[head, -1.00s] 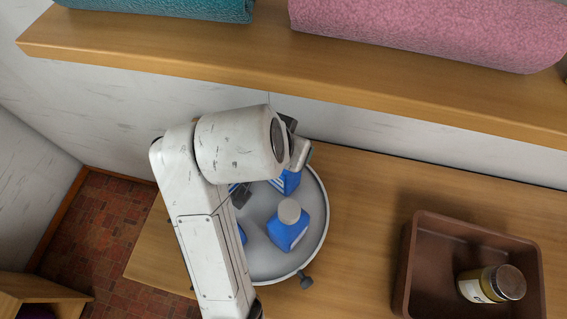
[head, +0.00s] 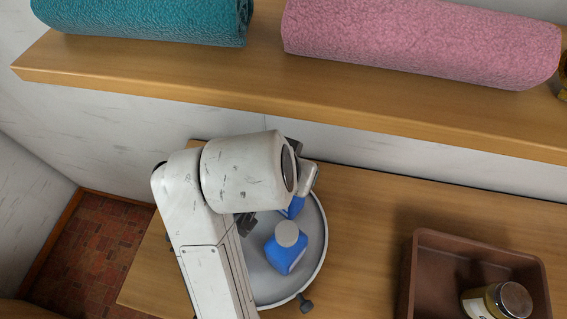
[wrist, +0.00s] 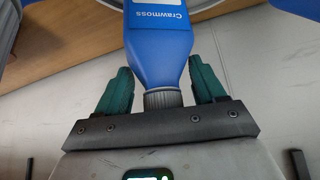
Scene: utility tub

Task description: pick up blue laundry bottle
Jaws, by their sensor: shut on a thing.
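A blue bottle (wrist: 160,45) with white lettering and a grey ribbed cap is between the teal-padded fingers of my gripper (wrist: 161,68) in the wrist view. My gripper is shut on it, cap end toward the palm. In the head view, a blue bottle with a grey cap (head: 287,252) stands on a round grey tray (head: 318,250). Another blue bottle (head: 293,208) shows partly behind my wrist. My arm covers most of my gripper there, so I cannot tell for certain which bottle is held or whether it is lifted.
The tray sits on a wooden counter (head: 360,220). A brown bin (head: 425,240) with a lidded jar (head: 500,300) stands to the right. A wooden shelf (head: 200,85) with a teal towel (head: 150,18) and a pink towel (head: 420,40) overhangs behind. Counter between tray and bin is clear.

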